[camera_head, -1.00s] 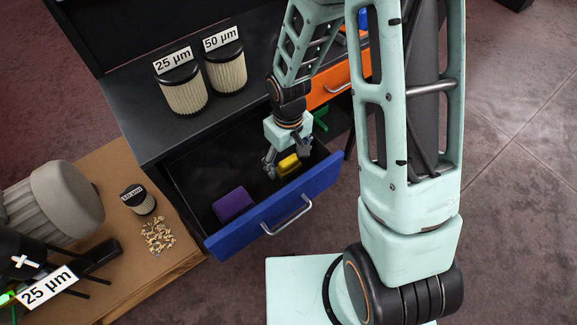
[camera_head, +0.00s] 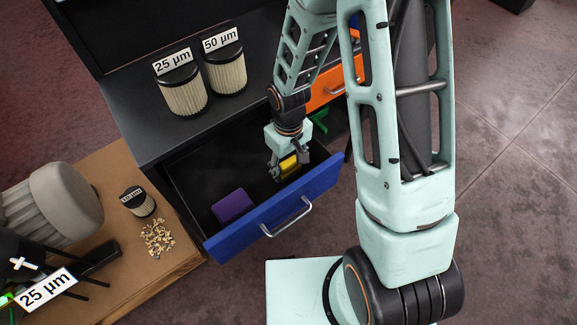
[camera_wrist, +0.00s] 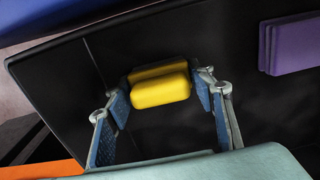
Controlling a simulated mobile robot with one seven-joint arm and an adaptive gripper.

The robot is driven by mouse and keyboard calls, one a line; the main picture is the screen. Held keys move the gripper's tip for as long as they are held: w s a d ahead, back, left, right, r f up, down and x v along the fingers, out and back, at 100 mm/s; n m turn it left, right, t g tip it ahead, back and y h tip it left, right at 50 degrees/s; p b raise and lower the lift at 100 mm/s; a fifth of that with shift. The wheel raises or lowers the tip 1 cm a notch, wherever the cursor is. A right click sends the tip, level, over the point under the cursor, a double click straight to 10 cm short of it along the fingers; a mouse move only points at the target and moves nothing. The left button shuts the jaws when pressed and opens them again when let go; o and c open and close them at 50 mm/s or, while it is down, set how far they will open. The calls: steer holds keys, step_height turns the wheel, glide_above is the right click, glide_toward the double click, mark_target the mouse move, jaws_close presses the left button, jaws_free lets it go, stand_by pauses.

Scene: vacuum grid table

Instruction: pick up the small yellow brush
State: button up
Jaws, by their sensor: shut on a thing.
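The small yellow brush (camera_head: 288,164) is in the open blue-fronted drawer (camera_head: 276,217), near its right end. My gripper (camera_head: 284,167) reaches down into the drawer and is shut on the brush. In the wrist view the yellow brush (camera_wrist: 160,87) lies between the two blue-padded fingers of my gripper (camera_wrist: 162,95), one at each end. I cannot tell whether the brush still touches the drawer floor. Its underside is hidden.
A purple block (camera_head: 232,205) lies in the drawer's left part; it also shows in the wrist view (camera_wrist: 291,44). Two labelled filters (camera_head: 183,90) stand on the black top. An orange drawer front (camera_head: 326,88) is to the right. A wooden board (camera_head: 115,235) holds crumbs (camera_head: 158,238).

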mark_target(288, 160)
steer(key=shift+w+r, duration=0.1)
steer(key=shift+r, duration=0.4)
step_height(288, 160, up, 2)
steer(key=shift+r+p, duration=0.2)
steer(key=shift+p, duration=0.2)
steer(key=s+a+r+p, duration=0.1)
steer(key=s+a+r, duration=0.8)
steer(key=s, duration=0.1)
steer(key=shift+s+a+r, duration=0.15)
steer(key=shift+s+r, duration=0.2)
